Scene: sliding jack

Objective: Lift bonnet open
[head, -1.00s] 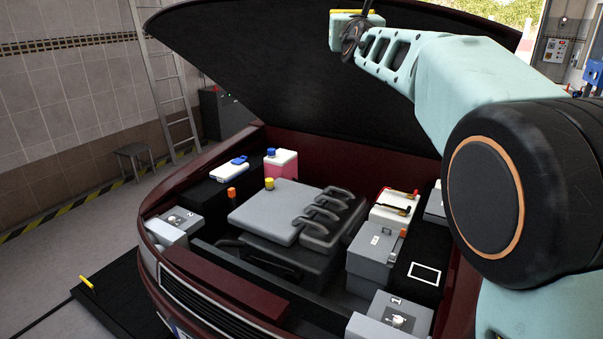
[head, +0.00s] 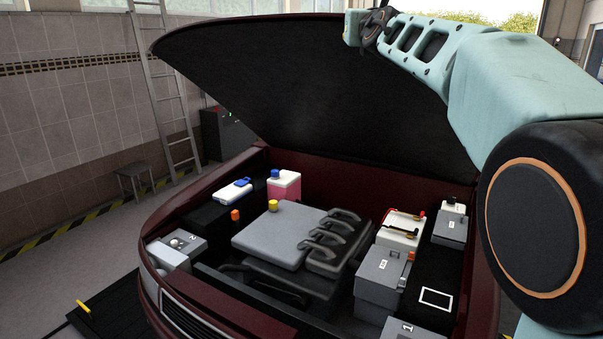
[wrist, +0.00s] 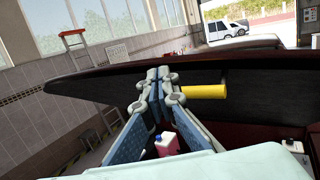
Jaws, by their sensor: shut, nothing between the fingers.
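The car's bonnet (head: 270,90) is raised, its dark underside facing me in the head view. In the wrist view the bonnet (wrist: 90,87) crosses the picture behind my gripper. My gripper (wrist: 158,76) is shut and empty, with its fingertips at the bonnet's edge; I cannot tell whether they touch it. A yellow bar (wrist: 204,92) shows just right of the fingertips. In the head view my gripper (head: 362,25) is at the top, in front of the bonnet's upper edge, and only partly shown.
The open engine bay holds a grey engine cover (head: 280,235), a pink-and-white reservoir (head: 284,186), a battery (head: 402,229) and several grey boxes. A ladder (head: 165,95) and a stool (head: 134,175) stand by the wall at left. The floor at left is mostly clear.

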